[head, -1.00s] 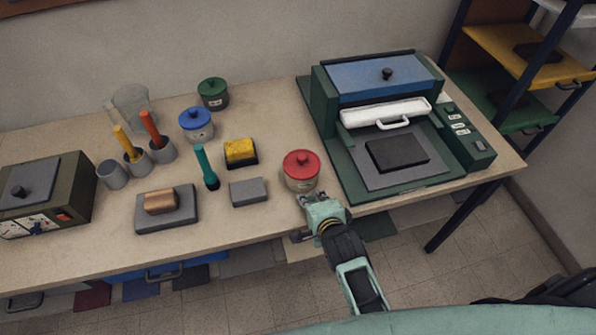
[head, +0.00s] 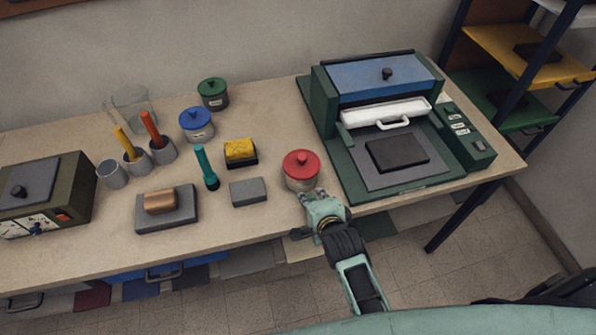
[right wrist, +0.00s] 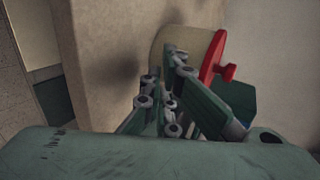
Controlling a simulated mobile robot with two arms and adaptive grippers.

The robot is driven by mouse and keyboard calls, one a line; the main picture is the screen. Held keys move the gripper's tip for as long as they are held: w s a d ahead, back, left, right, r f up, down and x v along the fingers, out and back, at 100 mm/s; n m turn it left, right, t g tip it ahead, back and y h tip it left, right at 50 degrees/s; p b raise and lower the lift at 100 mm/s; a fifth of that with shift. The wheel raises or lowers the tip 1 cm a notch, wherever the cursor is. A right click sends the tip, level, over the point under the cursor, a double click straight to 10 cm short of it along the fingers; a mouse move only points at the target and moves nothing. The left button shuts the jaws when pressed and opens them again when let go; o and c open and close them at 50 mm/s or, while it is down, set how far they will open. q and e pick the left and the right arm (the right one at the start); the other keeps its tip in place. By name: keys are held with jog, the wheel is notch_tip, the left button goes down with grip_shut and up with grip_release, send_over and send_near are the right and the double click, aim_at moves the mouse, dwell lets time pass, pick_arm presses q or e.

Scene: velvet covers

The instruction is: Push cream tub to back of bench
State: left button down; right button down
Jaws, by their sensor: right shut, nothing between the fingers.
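The cream tub (head: 300,184) has a cream body and a red lid with a knob. It stands upright near the front edge of the bench (head: 268,219), left of the green press. My right gripper (head: 313,195) is shut and empty, right at the front side of the tub. In the right wrist view the shut fingers (right wrist: 174,56) point at the cream wall of the tub (right wrist: 190,38), its red lid to the right. I cannot tell whether they touch it. My left gripper is not in view.
A grey block (head: 248,192) and a yellow-topped brush (head: 240,152) lie left of the tub. Blue-lidded (head: 196,126) and green-lidded (head: 213,95) tubs stand farther back. The green press (head: 347,183) is close on the right. The bench behind the red-lidded tub is clear to the wall.

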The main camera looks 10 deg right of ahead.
aim_at(309, 183)
jog(key=shift+w+d+b, duration=0.15)
jog(key=shift+w+b, duration=0.15)
jog(key=shift+w, duration=1.95)
jog(key=shift+w, duration=0.1)
jog(key=shift+w+d+b, duration=0.15)
jog(key=shift+w+b, duration=0.2)
jog(key=shift+w, duration=0.9)
jog(key=shift+w+d+b, duration=0.15)
jog(key=shift+w+b, duration=0.2)
jog(key=shift+w, duration=0.85)
jog(key=shift+w+d+b, duration=0.25)
jog(key=shift+w+b, duration=0.1)
jog(key=shift+w, duration=0.5)
jog(key=shift+w+d+b, duration=0.25)
jog(key=shift+w+b, duration=0.05)
jog(key=shift+w, duration=0.5)
jog(key=shift+w+d+b, duration=0.25)
jog(key=shift+w+b, duration=0.1)
jog(key=shift+w, duration=0.5)
jog(key=shift+w+d+b, duration=0.2)
jog(key=shift+w+b, duration=0.25)
jog(key=shift+w, duration=0.4)
jog(key=shift+w+d+b, duration=0.25)
jog(key=shift+w+b, duration=0.2)
jog(key=shift+w, duration=0.4)
jog(key=shift+w+d+b, duration=0.2)
jog(key=shift+w+b, duration=0.25)
jog(key=shift+w, duration=0.4)
